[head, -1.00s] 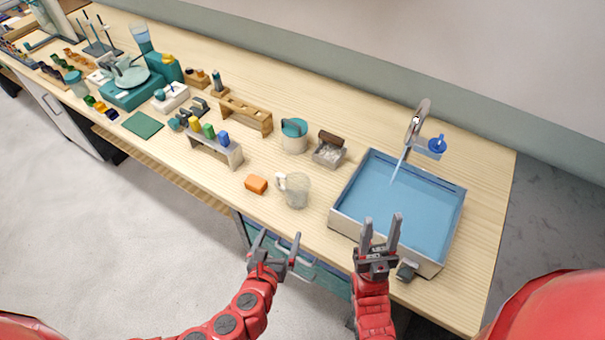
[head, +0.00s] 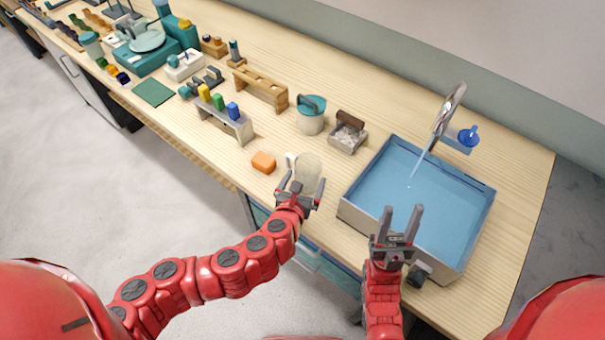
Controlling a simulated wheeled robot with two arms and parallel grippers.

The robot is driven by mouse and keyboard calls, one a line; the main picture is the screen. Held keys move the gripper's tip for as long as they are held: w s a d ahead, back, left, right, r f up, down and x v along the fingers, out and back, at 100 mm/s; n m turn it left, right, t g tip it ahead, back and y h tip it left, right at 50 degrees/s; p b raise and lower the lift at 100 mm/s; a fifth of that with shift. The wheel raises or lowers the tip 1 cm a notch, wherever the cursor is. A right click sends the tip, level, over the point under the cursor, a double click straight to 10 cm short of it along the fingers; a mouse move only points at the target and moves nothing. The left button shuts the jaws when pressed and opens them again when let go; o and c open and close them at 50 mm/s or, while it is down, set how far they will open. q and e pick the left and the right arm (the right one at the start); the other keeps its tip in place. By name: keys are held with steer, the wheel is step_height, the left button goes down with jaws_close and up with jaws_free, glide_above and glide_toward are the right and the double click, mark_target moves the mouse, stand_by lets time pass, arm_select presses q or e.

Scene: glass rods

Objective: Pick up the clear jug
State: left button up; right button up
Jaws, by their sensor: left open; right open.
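The clear jug (head: 308,168) stands upright on the wooden bench, between the orange block and the sink. Its handle (head: 291,160) is on its left side. My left gripper (head: 301,184) is open at the jug's near side, with its fingers spread on either side of the jug's lower part in the picture. I cannot tell whether the fingers touch it. The gripper hides the jug's lower part. My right gripper (head: 400,222) is open and empty, over the near edge of the sink.
A blue-lined sink (head: 455,205) with running water is on the right. An orange block (head: 264,162) lies left of the jug. Behind are a teal-and-cream pot (head: 311,115) and a small grey box (head: 348,133). A rack with coloured pieces (head: 228,123) stands further left.

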mark_target(310, 167)
arm_select(q)
steer(key=shift+w+d+f, duration=0.1)
steer(key=shift+w+f, duration=0.2)
steer(key=shift+w, duration=0.35)
steer(key=x, duration=0.1)
steer(key=p+x, duration=0.1)
steer(key=x, duration=0.1)
steer(key=shift+w+f, duration=0.15)
steer(key=shift+f, duration=0.2)
steer(key=shift+w+f, duration=0.3)
steer(key=shift+w, duration=0.15)
steer(key=shift+c, duration=0.3)
steer(key=c, duration=1.3)
steer(key=shift+o, duration=0.2)
steer(key=shift+r, duration=0.1)
